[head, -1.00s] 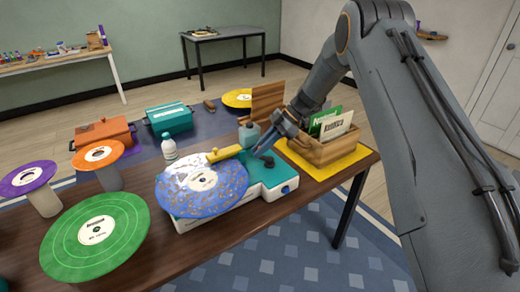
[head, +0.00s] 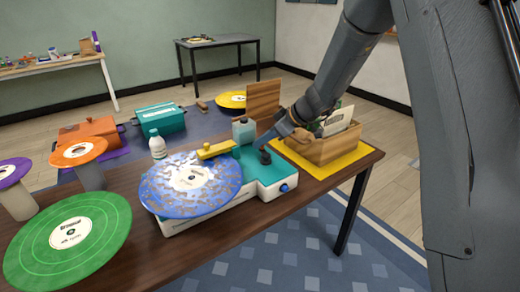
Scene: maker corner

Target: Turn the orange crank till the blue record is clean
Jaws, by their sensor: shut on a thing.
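The blue record (head: 165,190) lies on a white and teal cleaning machine (head: 250,170). Its blue face is covered with brown-grey specks around a pale label (head: 193,177). A yellow arm (head: 216,150) reaches over its far edge. The fingertips are small and dark, so the exact hold is hard to see. A blue dial (head: 284,188) sits on the machine's front right corner.
A wooden crate (head: 325,148) of sleeves stands on a yellow mat right of the machine. A white bottle (head: 158,145) and a clear blue-grey bottle (head: 244,130) stand close behind. Green (head: 70,240) and orange (head: 78,151) records are at left.

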